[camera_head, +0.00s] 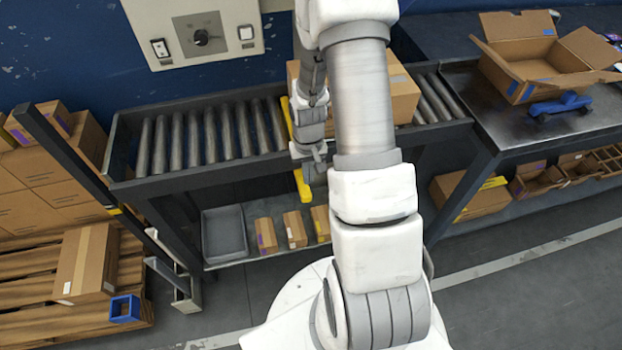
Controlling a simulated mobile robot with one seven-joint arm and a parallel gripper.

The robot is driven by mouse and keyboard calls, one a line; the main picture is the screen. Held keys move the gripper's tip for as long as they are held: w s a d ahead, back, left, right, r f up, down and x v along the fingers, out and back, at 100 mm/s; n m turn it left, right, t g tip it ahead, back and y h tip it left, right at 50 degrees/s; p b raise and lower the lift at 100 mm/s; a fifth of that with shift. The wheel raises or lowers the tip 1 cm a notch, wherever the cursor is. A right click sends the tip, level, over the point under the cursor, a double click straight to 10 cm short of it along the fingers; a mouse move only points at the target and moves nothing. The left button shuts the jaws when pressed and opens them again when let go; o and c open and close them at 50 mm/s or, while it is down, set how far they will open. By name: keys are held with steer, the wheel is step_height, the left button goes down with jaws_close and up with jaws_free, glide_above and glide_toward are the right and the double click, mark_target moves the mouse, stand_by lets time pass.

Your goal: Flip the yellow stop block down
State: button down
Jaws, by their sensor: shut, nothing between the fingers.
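The yellow stop block shows in the head view as a narrow yellow bar (287,115) standing across the rollers, beside a cardboard box (401,95). A yellow piece (302,186) also shows lower down at the conveyor's front side; I cannot tell whether both are one part. My gripper (313,165) is shut and empty, pointing down at the conveyor's front rail, right next to the lower yellow piece. I cannot tell whether it touches. My wrist and arm hide the stretch between the two yellow parts and much of the box.
The roller conveyor (176,179) has bare rollers left of the stop. A control panel (201,38) is on the wall behind. An open carton (535,62) and a blue tape dispenser (562,106) are on the right table. Below are a grey tray (225,234) and small boxes (295,229).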

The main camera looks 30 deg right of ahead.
step_height(320, 180, up, 10)
steer(key=p, duration=0.1)
stand_by(0.6)
steer(key=s+a+r+n+t+p, duration=0.1)
steer(key=s+a+r, duration=0.15)
steer(key=r, duration=0.75)
steer(key=s+a+r+n+t+p, duration=0.15)
steer(key=a+r, duration=0.25)
steer(key=r, duration=0.5)
steer(key=s+a+r+t+p, duration=0.2)
steer(key=s+a+r, duration=0.3)
steer(key=s+r, duration=0.4)
step_height(320, 180, up, 3)
steer(key=shift+s+f+t, duration=0.1)
steer(key=shift+s+t, duration=0.2)
steer(key=shift+t, duration=0.25)
